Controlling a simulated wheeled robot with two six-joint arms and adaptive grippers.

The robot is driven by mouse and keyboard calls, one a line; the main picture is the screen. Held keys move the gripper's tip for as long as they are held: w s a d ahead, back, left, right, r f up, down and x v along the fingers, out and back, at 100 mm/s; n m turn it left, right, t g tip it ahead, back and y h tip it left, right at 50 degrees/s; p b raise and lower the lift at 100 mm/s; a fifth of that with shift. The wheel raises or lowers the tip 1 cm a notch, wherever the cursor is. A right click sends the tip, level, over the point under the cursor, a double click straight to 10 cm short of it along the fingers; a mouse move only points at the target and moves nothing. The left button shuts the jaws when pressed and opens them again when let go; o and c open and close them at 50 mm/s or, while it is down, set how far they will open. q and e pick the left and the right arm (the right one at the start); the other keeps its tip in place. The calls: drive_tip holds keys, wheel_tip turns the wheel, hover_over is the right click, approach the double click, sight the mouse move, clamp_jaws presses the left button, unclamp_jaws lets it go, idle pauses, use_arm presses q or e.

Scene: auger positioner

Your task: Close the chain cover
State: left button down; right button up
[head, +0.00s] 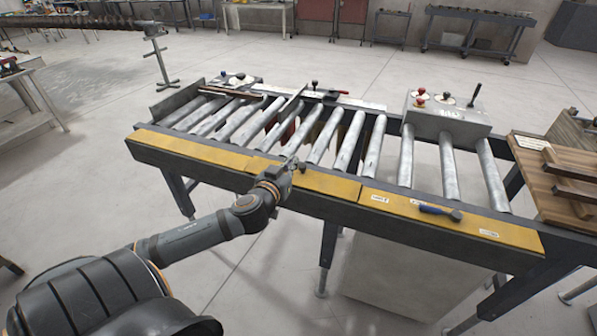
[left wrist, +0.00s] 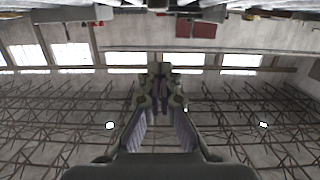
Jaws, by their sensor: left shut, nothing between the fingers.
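The roller conveyor has a yellow chain cover (head: 325,184) along its near edge, in several panels set end to end. The panels look flat, with seams between them. My left gripper (head: 291,163) is at the middle panel's left part, above or touching it; I cannot tell which. The gripper and wrist hide a bit of the cover there. In the left wrist view my left gripper (left wrist: 163,75) is shut and empty, with windows and roof trusses behind it. The cover cannot be made out in that view. My right gripper is not in view.
A blue-handled hammer (head: 440,212) lies on the right yellow panel. Metal rollers (head: 327,137) fill the conveyor bed. A control box (head: 447,117) with red knobs stands at the back right. A wooden-topped table (head: 545,180) adjoins the right end.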

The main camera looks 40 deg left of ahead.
use_arm(q)
hover_over(300, 177)
drive_tip(key=s, duration=0.2)
drive_tip(key=shift+f, duration=0.3)
drive_tip(key=f, duration=0.1)
drive_tip(key=w+f, duration=0.1)
drive_tip(key=f, duration=0.1)
drive_tip(key=shift+w+f, duration=0.1)
drive_tip(key=shift+f, duration=0.5)
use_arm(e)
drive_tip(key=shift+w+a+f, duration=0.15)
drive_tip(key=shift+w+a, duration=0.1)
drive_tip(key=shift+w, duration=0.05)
use_arm(q)
drive_tip(key=shift+w+f, duration=0.15)
drive_tip(key=shift+f, duration=0.3)
drive_tip(key=shift+w+f, duration=0.2)
drive_tip(key=shift+f, duration=0.1)
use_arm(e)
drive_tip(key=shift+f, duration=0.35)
